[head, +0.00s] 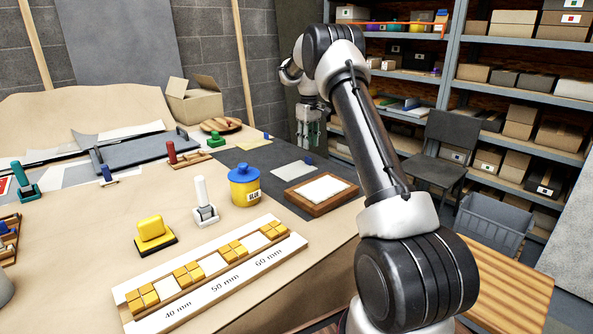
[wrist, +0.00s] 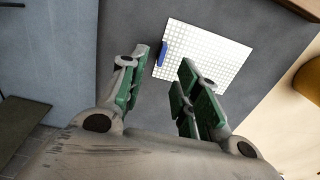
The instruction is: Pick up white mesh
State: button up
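The white mesh (wrist: 212,50) is a flat, square sheet with a fine grid, lying on a dark grey mat (wrist: 140,25). A small blue piece (wrist: 162,53) sits at its edge. In the head view the mesh (head: 291,171) lies near the table's far right side, with the blue piece (head: 308,160) at its far corner. My gripper (head: 308,140) hangs pointing down above and beyond the mesh. In the wrist view my gripper (wrist: 163,68) has its green-padded fingers apart and nothing between them. One finger overlaps the mesh's near edge in that view.
A wooden tray with a white panel (head: 320,189) lies in front of the mesh. A blue-and-yellow jar (head: 244,186) stands to its left. A wooden plate (head: 221,125) and a cardboard box (head: 195,101) are farther back. Shelves (head: 520,90) stand to the right.

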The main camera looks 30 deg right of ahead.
aim_at(294, 166)
jog(key=f, duration=0.7)
jog(key=shift+s+f, duration=0.15)
jog(key=shift+s, duration=0.05)
grip_shut()
